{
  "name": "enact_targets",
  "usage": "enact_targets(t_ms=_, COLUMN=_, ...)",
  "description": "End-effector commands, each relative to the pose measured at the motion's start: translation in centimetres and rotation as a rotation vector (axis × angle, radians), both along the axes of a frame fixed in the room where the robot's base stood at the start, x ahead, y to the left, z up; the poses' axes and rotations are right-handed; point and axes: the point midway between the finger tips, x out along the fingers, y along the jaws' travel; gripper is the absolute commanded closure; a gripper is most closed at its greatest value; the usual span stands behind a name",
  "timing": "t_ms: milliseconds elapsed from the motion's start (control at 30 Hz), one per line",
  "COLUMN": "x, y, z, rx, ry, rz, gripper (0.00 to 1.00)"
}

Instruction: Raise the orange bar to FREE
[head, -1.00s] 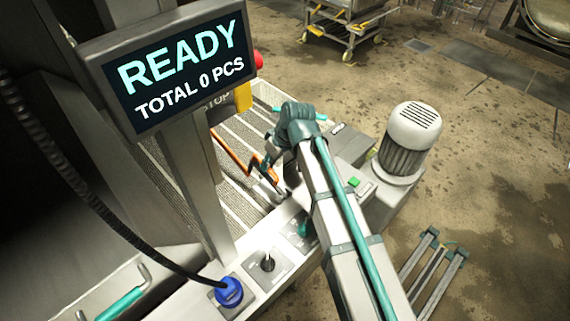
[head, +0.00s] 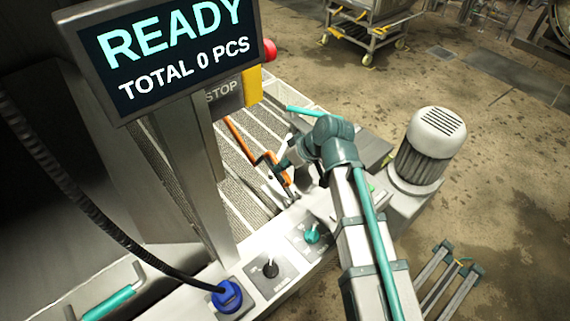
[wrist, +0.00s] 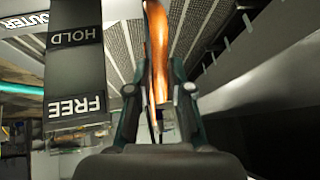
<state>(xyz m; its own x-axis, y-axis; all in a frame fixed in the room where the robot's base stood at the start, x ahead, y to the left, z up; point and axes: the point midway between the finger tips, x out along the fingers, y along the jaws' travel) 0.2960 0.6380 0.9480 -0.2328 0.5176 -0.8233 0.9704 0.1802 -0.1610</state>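The orange bar (head: 240,140) is a thin, bent handle beside the slatted conveyor, slanting down to the right in the head view. In the wrist view the bar (wrist: 158,45) runs between my two fingers. My gripper (wrist: 158,80) is partly closed, its fingertips close against both sides of the bar. In the head view my gripper (head: 283,172) is at the bar's lower, near end, partly hidden by my wrist. A dark label plate shows upside-down words in the wrist view, FREE (wrist: 76,105) nearer my gripper and HOLD (wrist: 75,36) farther away.
A READY screen (head: 170,55) on a post stands left of my arm, with a yellow stop box (head: 252,86) and red button behind. A black knob (head: 270,268), a teal knob (head: 312,234) and a blue plug (head: 227,295) sit in front. A motor (head: 430,150) stands right.

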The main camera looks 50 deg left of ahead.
Motion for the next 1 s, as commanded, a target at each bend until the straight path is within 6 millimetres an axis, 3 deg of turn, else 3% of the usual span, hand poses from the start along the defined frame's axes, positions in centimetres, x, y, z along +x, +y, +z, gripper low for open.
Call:
enact_targets(t_ms=100, x=0.0, y=0.0, z=0.0, rx=-0.001, ry=0.000, rz=-0.001, gripper=0.59)
enact_targets(t_ms=567, x=0.2, y=-0.6, z=0.9, rx=-0.002, ry=0.001, rz=0.000, gripper=0.59)
enact_targets(t_ms=1000, x=2.1, y=-4.7, z=7.4, rx=0.000, ry=-0.001, rz=-0.002, gripper=0.59)
